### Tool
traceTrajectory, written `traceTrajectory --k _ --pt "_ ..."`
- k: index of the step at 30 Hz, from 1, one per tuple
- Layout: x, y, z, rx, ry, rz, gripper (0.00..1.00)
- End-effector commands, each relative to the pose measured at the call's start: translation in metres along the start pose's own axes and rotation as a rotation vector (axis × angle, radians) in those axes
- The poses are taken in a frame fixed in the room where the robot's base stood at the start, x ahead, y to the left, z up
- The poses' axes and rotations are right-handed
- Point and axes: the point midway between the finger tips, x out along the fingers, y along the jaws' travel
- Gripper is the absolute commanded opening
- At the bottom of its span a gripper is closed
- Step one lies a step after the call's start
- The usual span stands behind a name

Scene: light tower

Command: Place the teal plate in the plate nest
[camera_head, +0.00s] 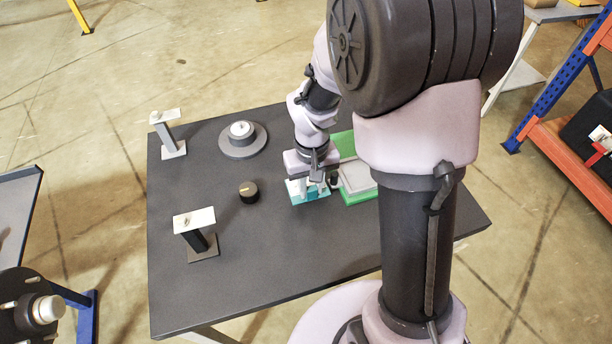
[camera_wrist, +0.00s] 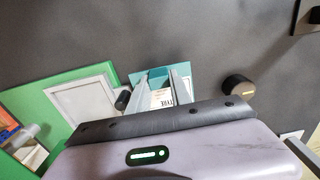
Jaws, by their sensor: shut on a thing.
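The teal plate (camera_head: 296,186) is under my gripper (camera_head: 313,189) in the head view, near the middle of the dark table. In the wrist view the teal plate (camera_wrist: 135,78) shows around the two fingers of my gripper (camera_wrist: 162,78), with a white printed label between them. My gripper is shut on the plate's raised middle part. I cannot tell whether the plate touches the table. A green board (camera_head: 342,140) with a pale grey square frame (camera_head: 357,178), which looks like the plate nest, lies just right of the plate. My arm hides part of it.
A black knob with a yellow mark (camera_head: 249,191) stands left of the plate. A round grey base (camera_head: 241,148) and two posts with pale tops (camera_head: 194,221) (camera_head: 165,117) stand farther left. The front middle of the table is clear.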

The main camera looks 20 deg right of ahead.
Motion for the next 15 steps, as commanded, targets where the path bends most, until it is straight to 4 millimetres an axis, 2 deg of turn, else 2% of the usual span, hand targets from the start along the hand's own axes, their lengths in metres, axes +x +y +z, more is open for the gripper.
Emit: traceTrajectory --k 5,10,15 --pt "0.002 0.006 -0.018 0.0 0.0 0.0 0.0" --pt "0.039 0.006 -0.017 -0.001 -0.002 0.0 0.0" --pt "0.036 0.006 -0.018 -0.001 0.0 0.0 0.0"
